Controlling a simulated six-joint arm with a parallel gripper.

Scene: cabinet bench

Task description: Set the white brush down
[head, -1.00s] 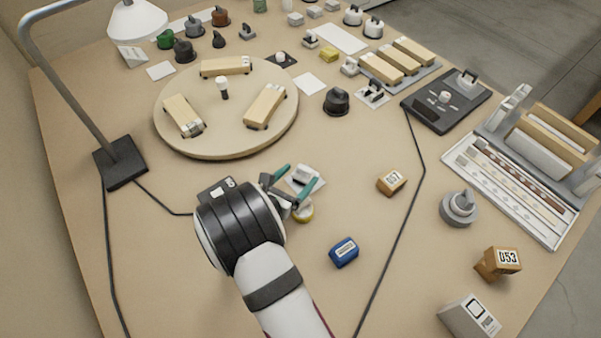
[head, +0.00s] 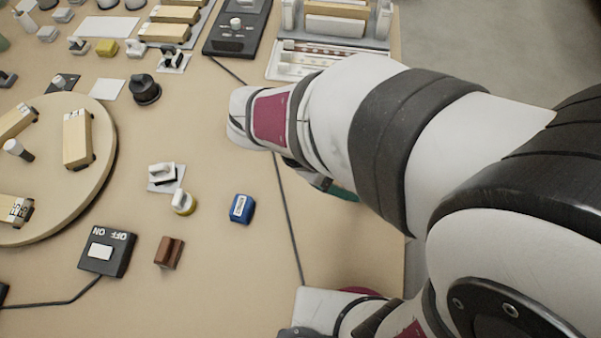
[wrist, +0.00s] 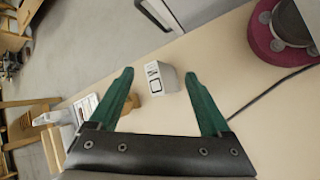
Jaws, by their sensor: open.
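My gripper (head: 330,186) is mostly hidden behind my arm in the head view, over the right side of the bench. In the wrist view my gripper (wrist: 160,75) has its two green fingers spread wide, with nothing held between them. A small white-handled piece (head: 162,172), which may be the white brush, rests on a grey card (head: 154,187) on the bench, well left of my gripper. I cannot tell for certain which is the brush.
A pale labelled box (wrist: 163,77) stands on the bench beyond my fingers, near an orange-brown box (wrist: 131,104). A blue labelled block (head: 241,209), a brown block (head: 169,252) and a switch box (head: 106,252) lie left of my arm. A round turntable (head: 104,120) carries wooden blocks.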

